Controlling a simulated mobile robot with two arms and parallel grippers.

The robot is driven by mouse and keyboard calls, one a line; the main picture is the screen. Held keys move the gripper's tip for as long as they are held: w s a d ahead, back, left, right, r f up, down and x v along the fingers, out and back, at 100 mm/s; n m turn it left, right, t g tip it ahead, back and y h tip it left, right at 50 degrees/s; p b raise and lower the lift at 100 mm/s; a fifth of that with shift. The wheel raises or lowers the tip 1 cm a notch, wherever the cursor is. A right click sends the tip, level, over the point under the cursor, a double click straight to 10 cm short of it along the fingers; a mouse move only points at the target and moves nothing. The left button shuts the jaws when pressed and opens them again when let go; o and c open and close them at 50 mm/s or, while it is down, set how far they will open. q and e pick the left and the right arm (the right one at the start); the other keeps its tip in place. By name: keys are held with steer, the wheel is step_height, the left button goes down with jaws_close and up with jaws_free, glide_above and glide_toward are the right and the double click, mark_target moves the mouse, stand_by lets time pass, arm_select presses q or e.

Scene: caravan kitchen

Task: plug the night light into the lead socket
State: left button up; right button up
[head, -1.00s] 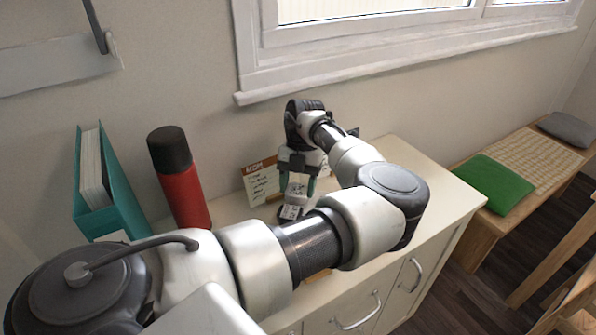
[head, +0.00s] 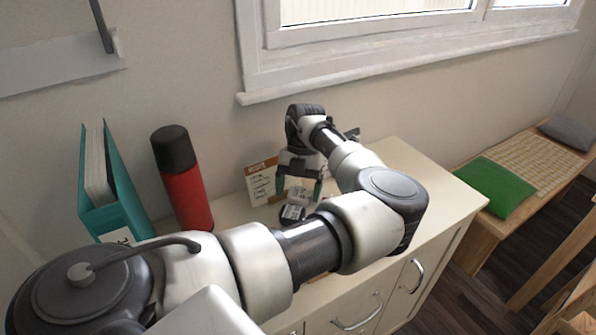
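My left gripper (head: 298,186) points down over the back of the cabinet top. Its two fingers with green tips stand apart, one on each side of a small pale piece (head: 299,195), which looks like the night light. A gap shows between the fingers and this piece. Just below and in front is a dark round piece with a pale label (head: 291,213), perhaps the lead socket. The two pieces overlap in view, and I cannot tell whether they are joined. My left forearm hides the counter in front of them. My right gripper is not in view.
A white card (head: 262,182) leans behind the gripper. A red flask with a black cap (head: 187,195) and a teal binder (head: 122,180) stand at the left. The window sill (head: 400,62) is above. The cabinet top (head: 425,170) is clear at the right.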

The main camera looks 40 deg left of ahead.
arm_select(q)
steer(key=shift+d+f, duration=0.2)
steer(key=shift+d, duration=0.15)
